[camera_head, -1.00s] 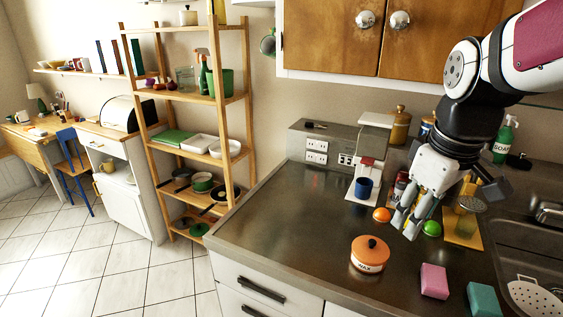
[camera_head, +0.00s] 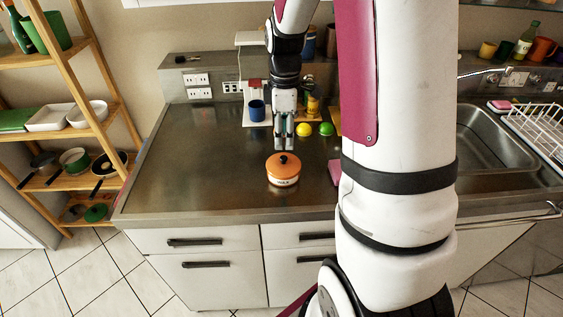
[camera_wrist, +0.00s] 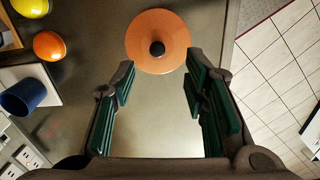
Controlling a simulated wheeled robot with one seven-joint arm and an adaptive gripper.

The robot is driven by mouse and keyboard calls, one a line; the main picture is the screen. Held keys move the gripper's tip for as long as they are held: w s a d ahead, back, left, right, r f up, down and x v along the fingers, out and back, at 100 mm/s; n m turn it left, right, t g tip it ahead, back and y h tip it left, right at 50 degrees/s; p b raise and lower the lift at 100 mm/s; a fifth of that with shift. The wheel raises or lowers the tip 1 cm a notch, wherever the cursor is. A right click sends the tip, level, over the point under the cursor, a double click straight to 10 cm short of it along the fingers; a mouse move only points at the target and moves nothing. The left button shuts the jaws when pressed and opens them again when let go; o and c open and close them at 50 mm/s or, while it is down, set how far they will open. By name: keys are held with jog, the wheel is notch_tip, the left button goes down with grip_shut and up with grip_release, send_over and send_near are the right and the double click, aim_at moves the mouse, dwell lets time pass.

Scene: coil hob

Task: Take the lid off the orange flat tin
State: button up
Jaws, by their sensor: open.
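The orange flat tin (camera_head: 283,179) stands on the steel worktop near its front edge, with a pale labelled side. Its orange lid (camera_head: 284,161) with a dark round knob is on it. In the wrist view the lid (camera_wrist: 150,50) shows from above, with the black knob near its middle. My gripper (camera_head: 284,142) points down just behind the tin and above the worktop. In the wrist view my gripper (camera_wrist: 158,85) is open and empty, its green-padded fingers spread wide. The lid lies beyond the fingertips, not between them.
A blue mug (camera_head: 256,110) stands by the coffee machine behind. A yellow ball (camera_head: 303,130) and a green ball (camera_head: 326,129) lie behind and right of the tin. A pink block (camera_head: 335,171) is partly hidden by my arm. The worktop left is clear.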

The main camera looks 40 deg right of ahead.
aim_at(283, 157)
jog(key=shift+w+f+p, duration=0.2)
jog(key=shift+f+p, duration=0.25)
jog(key=shift+f, duration=3.35)
grip_shut()
